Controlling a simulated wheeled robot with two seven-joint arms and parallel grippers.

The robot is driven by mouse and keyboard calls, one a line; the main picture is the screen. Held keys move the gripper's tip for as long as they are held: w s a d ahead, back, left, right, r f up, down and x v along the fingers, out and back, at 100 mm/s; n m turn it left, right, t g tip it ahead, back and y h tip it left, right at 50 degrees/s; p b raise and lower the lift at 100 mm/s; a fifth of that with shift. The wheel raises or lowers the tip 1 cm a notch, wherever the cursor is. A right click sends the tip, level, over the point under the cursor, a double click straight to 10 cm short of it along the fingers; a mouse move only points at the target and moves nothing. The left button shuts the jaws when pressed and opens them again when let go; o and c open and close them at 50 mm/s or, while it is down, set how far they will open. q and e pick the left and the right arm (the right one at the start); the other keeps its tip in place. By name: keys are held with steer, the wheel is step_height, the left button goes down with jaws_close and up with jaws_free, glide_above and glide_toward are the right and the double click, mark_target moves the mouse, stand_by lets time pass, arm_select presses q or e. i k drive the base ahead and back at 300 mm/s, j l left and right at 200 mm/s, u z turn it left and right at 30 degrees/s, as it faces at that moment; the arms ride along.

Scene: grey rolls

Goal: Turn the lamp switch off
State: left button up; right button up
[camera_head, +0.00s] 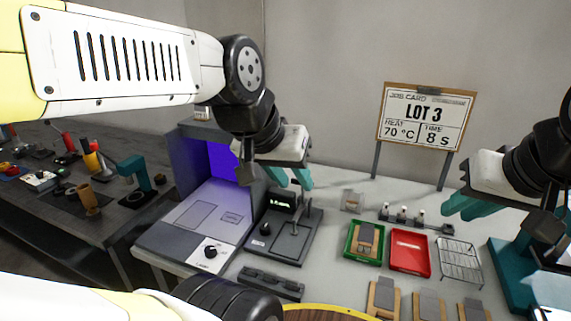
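A grey lamp box glows violet inside (222,160) at left centre. Its flat base (190,222) reaches toward me and carries a white plate with a round black knob (210,252) at its front right corner; I cannot tell for sure that this knob is the lamp switch. My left gripper (289,178) hangs right of the glowing opening, above the small black device. Its teal fingers are apart and empty. My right gripper (470,207) is at the right, above the bench, empty, with its teal fingers seemingly apart.
A black device with a lit display (284,200) stands right of the lamp base. Green (352,250) and red (410,250) trays and a wire rack (460,262) lie to the right. A job card (424,117) stands behind. A dark bench (60,215) is at left.

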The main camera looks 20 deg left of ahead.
mark_target(211, 252)
steer(key=u, duration=1.2)
